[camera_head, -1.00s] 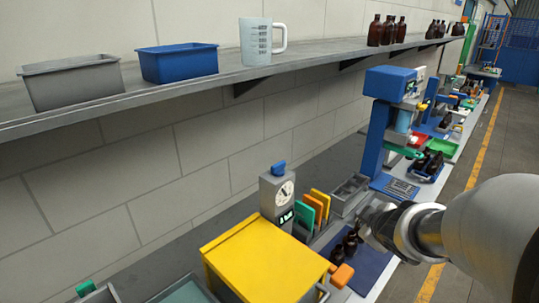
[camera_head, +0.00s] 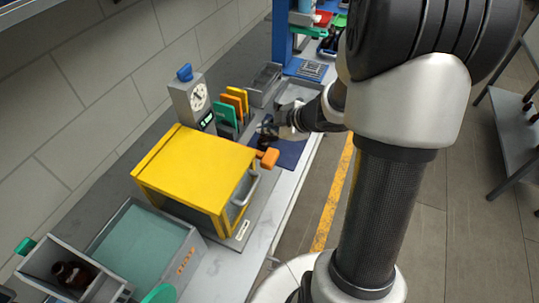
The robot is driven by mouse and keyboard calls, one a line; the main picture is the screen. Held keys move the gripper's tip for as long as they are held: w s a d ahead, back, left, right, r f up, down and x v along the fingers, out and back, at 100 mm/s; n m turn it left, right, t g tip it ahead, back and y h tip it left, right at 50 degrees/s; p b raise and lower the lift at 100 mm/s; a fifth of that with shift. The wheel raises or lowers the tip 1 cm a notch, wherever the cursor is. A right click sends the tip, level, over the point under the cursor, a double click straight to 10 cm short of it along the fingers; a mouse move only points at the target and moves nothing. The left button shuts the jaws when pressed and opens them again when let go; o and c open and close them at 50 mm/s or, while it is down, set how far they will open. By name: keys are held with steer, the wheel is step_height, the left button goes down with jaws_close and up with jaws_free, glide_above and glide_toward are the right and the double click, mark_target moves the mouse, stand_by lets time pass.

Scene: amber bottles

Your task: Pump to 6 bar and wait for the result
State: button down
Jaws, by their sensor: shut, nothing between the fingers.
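A grey gauge box (camera_head: 193,103) stands behind a yellow chamber (camera_head: 195,170). It has a round white dial (camera_head: 198,96), a small lit display (camera_head: 207,119) and a blue knob (camera_head: 184,72) on top. The dial reading is too small to tell. The yellow chamber has a front with a grey handle (camera_head: 246,188) and an orange knob (camera_head: 268,157) at its right corner. My gripper (camera_head: 277,124) is shut and low over the blue mat (camera_head: 290,153), right of the gauge box and apart from it. Dark bottles beside it are partly hidden.
Green, orange and yellow panels (camera_head: 236,100) stand right of the gauge. A teal-bottomed tray (camera_head: 140,245) and a grey bin with a brown bottle (camera_head: 72,273) are at lower left. A blue press (camera_head: 284,35) stands behind. A shelf stands right, across open floor (camera_head: 450,220).

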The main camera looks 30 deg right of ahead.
steer(key=b, duration=0.8)
glide_above(272, 161)
steer(key=w, duration=0.2)
steer(key=f, duration=0.8)
steer(key=shift+s+a, duration=0.25)
steer(key=shift+f+b, duration=0.4)
steer(key=shift+b, duration=0.05)
steer(key=shift+f, duration=0.45)
steer(key=shift+f+b, duration=2.15)
steer(key=shift+f, duration=0.5)
stand_by(2.3)
